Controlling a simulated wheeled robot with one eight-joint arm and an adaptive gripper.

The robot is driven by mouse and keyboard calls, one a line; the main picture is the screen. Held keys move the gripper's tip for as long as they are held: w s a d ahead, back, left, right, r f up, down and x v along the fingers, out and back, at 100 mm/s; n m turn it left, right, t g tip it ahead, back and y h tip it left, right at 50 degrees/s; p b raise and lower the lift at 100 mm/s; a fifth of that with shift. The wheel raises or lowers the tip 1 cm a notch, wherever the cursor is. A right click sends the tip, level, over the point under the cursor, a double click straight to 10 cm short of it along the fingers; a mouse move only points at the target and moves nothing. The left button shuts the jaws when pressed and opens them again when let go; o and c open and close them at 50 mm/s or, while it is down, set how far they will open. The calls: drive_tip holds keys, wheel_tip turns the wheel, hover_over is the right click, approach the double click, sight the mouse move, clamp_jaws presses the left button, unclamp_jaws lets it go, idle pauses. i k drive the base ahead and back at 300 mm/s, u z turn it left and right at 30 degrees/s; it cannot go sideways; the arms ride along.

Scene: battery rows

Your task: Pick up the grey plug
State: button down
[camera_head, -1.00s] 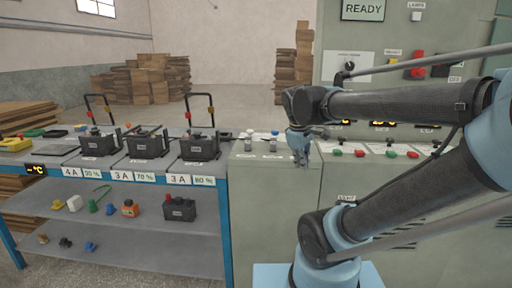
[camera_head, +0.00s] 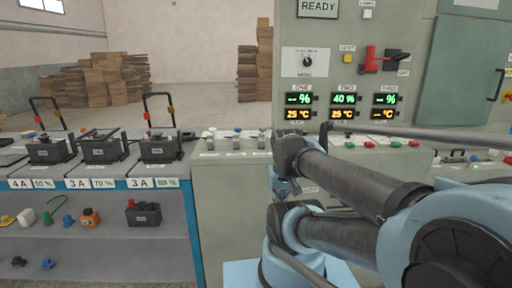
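Several small plug-like pieces stand in a row on the light grey cabinet top. The left one (camera_head: 210,138) looks grey-white, the middle one (camera_head: 237,138) has a blue part, and the right one (camera_head: 261,139) looks pale grey. They are too small to tell for sure which is the grey plug. My gripper (camera_head: 286,188) hangs at the end of my folded arm, in front of the cabinet's front face and below its top, right of the row. It is apart from these pieces. Its fingers are small and partly hidden, so their opening cannot be told.
A blue-framed bench (camera_head: 190,183) on the left carries black batteries (camera_head: 160,147). Its lower shelf holds a white piece (camera_head: 26,217), an orange piece (camera_head: 90,218) and a battery (camera_head: 143,213). A control panel (camera_head: 345,60) with lit displays rises behind my arm.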

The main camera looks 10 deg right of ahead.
sight(261, 136)
drive_tip(key=u, duration=0.35)
drive_tip(key=k, duration=1.15)
drive_tip(key=z, duration=1)
drive_tip(key=i, duration=1)
drive_tip(key=u, duration=0.05)
